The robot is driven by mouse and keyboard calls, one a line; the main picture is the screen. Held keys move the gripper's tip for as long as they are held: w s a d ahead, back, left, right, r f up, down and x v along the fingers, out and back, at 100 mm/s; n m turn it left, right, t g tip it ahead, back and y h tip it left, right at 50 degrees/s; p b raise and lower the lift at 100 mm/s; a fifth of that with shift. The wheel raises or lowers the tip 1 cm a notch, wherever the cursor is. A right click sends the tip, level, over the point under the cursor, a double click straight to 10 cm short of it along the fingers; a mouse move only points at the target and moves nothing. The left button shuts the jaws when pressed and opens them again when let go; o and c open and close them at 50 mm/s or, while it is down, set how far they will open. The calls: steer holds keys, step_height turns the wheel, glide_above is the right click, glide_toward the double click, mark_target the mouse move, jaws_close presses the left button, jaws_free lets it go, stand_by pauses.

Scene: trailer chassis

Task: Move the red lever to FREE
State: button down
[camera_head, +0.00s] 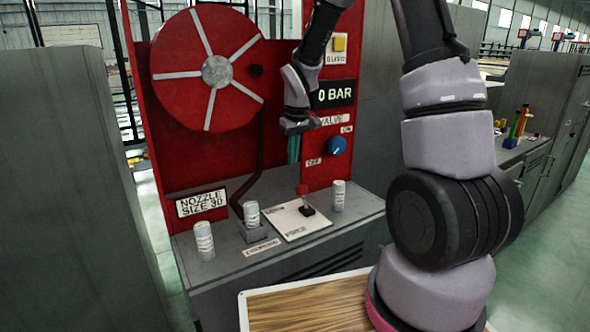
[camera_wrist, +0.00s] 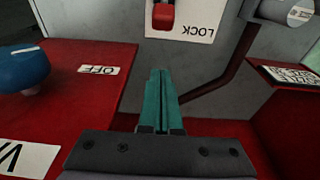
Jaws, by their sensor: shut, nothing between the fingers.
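The red lever (camera_head: 302,189) stands on a black base on a white plate (camera_head: 291,222) on the grey cabinet top. The plate's near edge reads FREE. In the wrist view the red lever (camera_wrist: 163,15) is at the top edge, beside the word LOCK; its lower part is cut off. It appears tilted toward the far, LOCK side, though its exact angle is hard to tell. My gripper (camera_head: 293,160) has teal fingers pointing down, above the lever and apart from it. In the wrist view my gripper (camera_wrist: 159,75) is shut and empty.
White cans (camera_head: 338,196) stand around the plate; one (camera_head: 251,214) sits on a grey holder. A blue valve knob (camera_head: 336,146) is on the red panel right of my gripper. A hose reel (camera_head: 207,68) and dark pipe are left. A wooden-topped surface (camera_head: 310,308) is in front.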

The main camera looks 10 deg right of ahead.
mark_target(304, 196)
steer(key=f, duration=0.6)
steer(key=w+f, duration=0.1)
steer(key=f, duration=0.2)
steer(key=shift+w+a+f, duration=0.1)
steer(key=shift+a+f, duration=0.05)
steer(key=shift+a, duration=0.05)
steer(key=shift+s+d+r, duration=0.2)
steer(key=shift+s+r, duration=0.2)
steer(key=shift+s, duration=0.1)
steer(key=shift+s+d+r, duration=0.15)
steer(key=shift+s+r, duration=0.2)
steer(key=shift+s, duration=0.1)
steer(key=shift+s+d+r, duration=0.15)
steer(key=shift+s+r, duration=0.2)
steer(key=shift+s, duration=0.35)
